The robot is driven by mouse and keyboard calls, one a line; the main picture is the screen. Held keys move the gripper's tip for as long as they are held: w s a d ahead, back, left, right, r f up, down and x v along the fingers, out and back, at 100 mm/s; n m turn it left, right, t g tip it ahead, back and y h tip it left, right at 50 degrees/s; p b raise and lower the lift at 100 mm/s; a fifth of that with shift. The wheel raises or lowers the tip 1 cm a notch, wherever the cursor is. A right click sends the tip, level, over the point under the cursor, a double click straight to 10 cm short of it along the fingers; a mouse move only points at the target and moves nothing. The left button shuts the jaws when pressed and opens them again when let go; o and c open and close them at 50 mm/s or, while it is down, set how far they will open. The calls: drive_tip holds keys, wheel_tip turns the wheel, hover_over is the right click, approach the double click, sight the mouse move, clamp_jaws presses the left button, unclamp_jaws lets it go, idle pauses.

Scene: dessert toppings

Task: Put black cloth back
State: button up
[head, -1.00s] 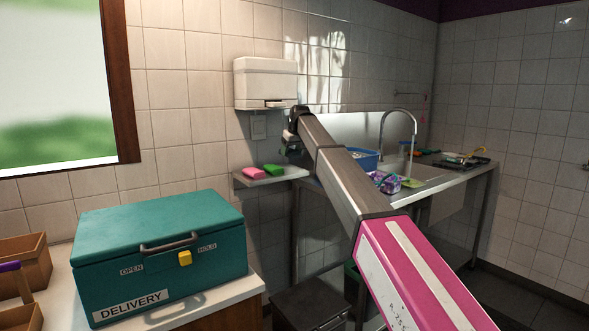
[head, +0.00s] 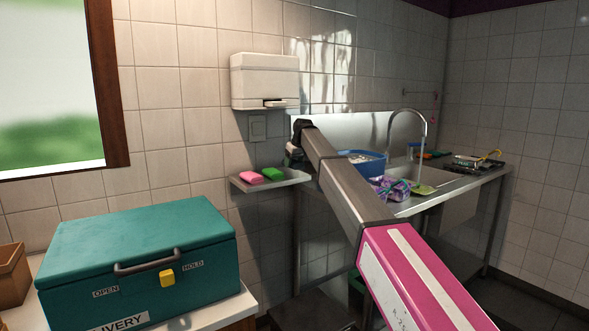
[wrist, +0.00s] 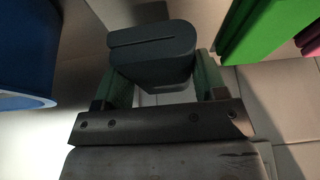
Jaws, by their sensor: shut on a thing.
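The black cloth (wrist: 153,52), a dark folded block with rounded edges, is between the green fingers of my gripper (wrist: 160,82) in the wrist view. My gripper is shut on it. In the head view my gripper (head: 295,152) is small and partly hidden by my arm, just right of the sponges on the wall shelf. I cannot make out the cloth clearly there.
A pink sponge (head: 250,177) and a green sponge (head: 273,174) lie on the small wall shelf (head: 285,183). A white dispenser (head: 264,80) hangs above. A blue tub (head: 366,162) and purple patterned cloth (head: 389,188) are by the sink. A teal delivery box (head: 140,262) stands front left.

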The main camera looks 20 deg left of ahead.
drive_tip(key=shift+f, duration=1.3)
drive_tip(key=shift+f, duration=0.1)
drive_tip(key=o, duration=1)
drive_tip(key=v, duration=1.2)
